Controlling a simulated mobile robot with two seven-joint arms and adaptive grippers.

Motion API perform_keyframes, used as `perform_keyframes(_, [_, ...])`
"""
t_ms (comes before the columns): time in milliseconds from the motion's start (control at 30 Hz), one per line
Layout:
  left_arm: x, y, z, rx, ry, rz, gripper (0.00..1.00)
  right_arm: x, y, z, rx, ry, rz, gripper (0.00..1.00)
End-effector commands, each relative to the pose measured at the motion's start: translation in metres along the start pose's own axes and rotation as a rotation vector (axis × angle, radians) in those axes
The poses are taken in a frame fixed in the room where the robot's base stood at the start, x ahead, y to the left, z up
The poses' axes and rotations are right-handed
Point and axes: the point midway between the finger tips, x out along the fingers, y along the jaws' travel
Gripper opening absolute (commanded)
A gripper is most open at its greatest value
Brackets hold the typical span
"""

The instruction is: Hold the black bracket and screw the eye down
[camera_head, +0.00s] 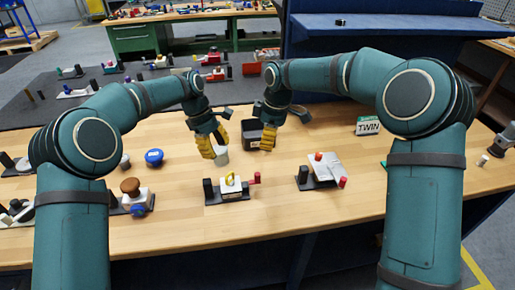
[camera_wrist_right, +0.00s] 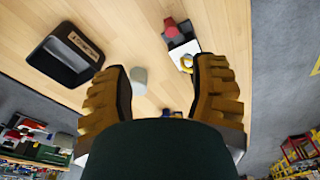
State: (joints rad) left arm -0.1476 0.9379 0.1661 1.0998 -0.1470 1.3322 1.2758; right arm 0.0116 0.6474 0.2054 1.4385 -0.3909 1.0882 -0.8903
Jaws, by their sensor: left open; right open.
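The fixture stands near the table's front, with a white block (camera_head: 234,192), a yellow eye (camera_head: 231,180) on top and a red handle (camera_head: 254,178) at its right. Its black bracket (camera_head: 208,190) stands upright at the block's left. In the right wrist view the yellow eye (camera_wrist_right: 187,62) shows beside the right-hand finger, which hides part of the fixture. My left gripper (camera_head: 211,143) is open and empty, above and behind the fixture. My right gripper (camera_head: 279,128) is open and empty, behind and right of the fixture; its fingers (camera_wrist_right: 160,95) also show in its wrist view.
A black bin (camera_head: 251,133) stands behind the fixture between my grippers. A pale grey cylinder (camera_head: 221,156) stands just behind the fixture. Another fixture (camera_head: 321,170) is to the right, and a brown-knobbed one (camera_head: 133,195) to the left. The wood between them is clear.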

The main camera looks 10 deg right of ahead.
Motion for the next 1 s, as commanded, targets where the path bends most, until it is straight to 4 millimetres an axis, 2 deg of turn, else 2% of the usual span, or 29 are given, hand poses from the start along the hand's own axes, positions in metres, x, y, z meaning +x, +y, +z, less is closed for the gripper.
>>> perform_keyframes(33, [0.000,0.000,0.000,0.000,0.000,0.000,0.46,0.011,-0.007,-0.009,-0.032,-0.038,-0.005,0.59])
perform_keyframes(100, [0.000,0.000,0.000,0.000,0.000,0.000,0.46,0.022,-0.012,-0.016,-0.062,-0.080,-0.005,0.59])
perform_keyframes(300, [0.000,0.000,0.000,0.000,0.000,0.000,0.46,0.038,-0.020,-0.024,-0.103,-0.139,-0.004,0.59])
perform_keyframes(467, [0.000,0.000,0.000,0.000,0.000,0.000,0.46,0.053,-0.021,-0.022,-0.105,-0.145,-0.005,0.59])
perform_keyframes(1000, [0.000,0.000,0.000,0.000,0.000,0.000,0.46,0.144,-0.020,-0.009,-0.104,-0.141,-0.005,0.59])
